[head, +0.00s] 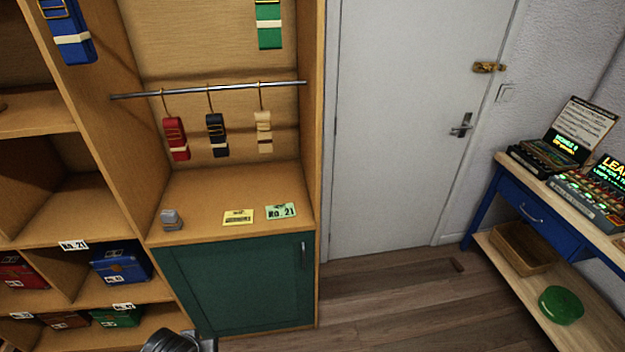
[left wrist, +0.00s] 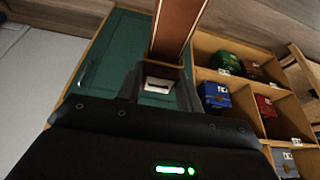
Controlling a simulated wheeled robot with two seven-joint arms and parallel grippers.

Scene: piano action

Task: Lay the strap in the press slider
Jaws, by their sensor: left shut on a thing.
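A brown strap (left wrist: 181,28) with paler edges runs up from my left gripper (left wrist: 160,82) in the left wrist view. The gripper is shut on its near end, where a small white patch shows between the fingers. In the head view only a dark part of my arm shows at the bottom edge; the gripper and strap are out of that picture. I cannot make out a press slider for certain. Two machines with lit displays, a smaller one (head: 547,160) and a larger one (head: 590,197), stand on the bench at the right. My right gripper is not in view.
Red, dark blue and cream straps hang from a metal rail (head: 230,90) in the wooden cabinet above a green door (head: 240,285). Cubbies at left hold boxes. The blue-framed bench (head: 520,200) stands right, with a basket (head: 520,248) below.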

